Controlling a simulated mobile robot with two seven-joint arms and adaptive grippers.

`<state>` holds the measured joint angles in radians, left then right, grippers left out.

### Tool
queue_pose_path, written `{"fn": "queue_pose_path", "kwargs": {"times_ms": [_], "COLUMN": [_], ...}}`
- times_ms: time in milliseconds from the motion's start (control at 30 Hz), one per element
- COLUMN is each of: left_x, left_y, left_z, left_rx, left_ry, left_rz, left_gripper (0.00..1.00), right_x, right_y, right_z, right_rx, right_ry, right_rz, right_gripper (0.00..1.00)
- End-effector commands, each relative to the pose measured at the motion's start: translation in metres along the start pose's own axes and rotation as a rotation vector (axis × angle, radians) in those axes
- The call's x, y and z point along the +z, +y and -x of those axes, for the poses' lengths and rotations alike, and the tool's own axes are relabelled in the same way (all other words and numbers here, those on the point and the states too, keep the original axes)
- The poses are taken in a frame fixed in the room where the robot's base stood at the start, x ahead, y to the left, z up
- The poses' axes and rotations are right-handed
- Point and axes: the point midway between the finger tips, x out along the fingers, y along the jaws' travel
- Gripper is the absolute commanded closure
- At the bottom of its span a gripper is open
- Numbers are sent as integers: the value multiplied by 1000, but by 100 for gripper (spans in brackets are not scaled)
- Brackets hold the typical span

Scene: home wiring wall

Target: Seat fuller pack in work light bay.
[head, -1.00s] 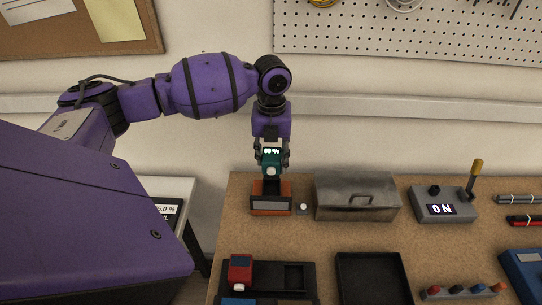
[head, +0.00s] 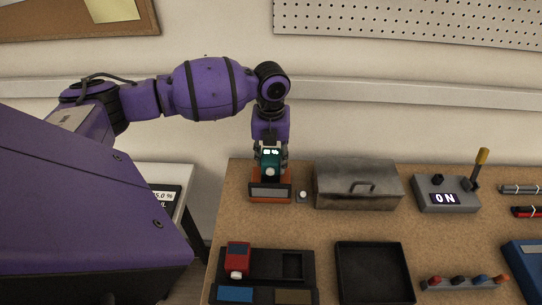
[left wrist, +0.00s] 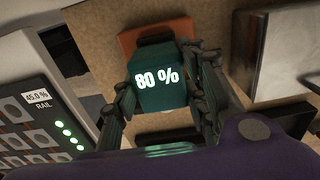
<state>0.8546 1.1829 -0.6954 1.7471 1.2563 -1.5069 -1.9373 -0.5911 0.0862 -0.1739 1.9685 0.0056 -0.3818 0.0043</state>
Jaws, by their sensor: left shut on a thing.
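The teal pack (head: 270,170) reads 80 % in the left wrist view (left wrist: 158,92). My left gripper (head: 270,158) is shut on its sides and holds it upright at the orange work light (head: 284,197). The pack's lower part is down at the bay, in front of the orange back part. I cannot tell whether it is fully seated, because the fingers and pack hide the contact. In the left wrist view the orange housing (left wrist: 130,40) shows just beyond the pack. A red pack (head: 238,259) stands in a dark two-slot tray (head: 265,258). My right gripper is not in view.
A grey metal box (head: 357,185) stands close right of the work light, with a small button (head: 303,196) between. A switch box (head: 445,196) reading ON is further right. An empty black tray (head: 372,270) lies in front. A rail charger panel (left wrist: 40,115) is at left.

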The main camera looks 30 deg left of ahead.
Motion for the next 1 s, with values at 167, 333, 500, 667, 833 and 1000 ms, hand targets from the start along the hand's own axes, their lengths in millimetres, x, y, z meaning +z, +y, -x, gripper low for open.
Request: {"fn": "queue_pose_path", "kwargs": {"times_ms": [167, 333, 500, 667, 833, 1000], "left_x": [0, 0, 0, 0, 0, 0], "left_y": [0, 0, 0, 0, 0, 0], "left_z": [1, 2, 2, 1, 1, 1], "left_rx": [-1, -1, -1, -1, -1, -1], "left_ry": [-1, -1, -2, -1, -1, -1], "left_rz": [0, 0, 0, 0, 0, 0], "left_gripper": [98, 98, 98, 98, 98, 98], "right_x": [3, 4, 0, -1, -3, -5], "right_y": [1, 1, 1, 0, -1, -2], "right_z": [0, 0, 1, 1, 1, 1], "right_rx": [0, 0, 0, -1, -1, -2], "right_ry": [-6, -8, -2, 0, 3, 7], "right_rz": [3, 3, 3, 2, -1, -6], "right_gripper": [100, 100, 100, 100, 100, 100]}}
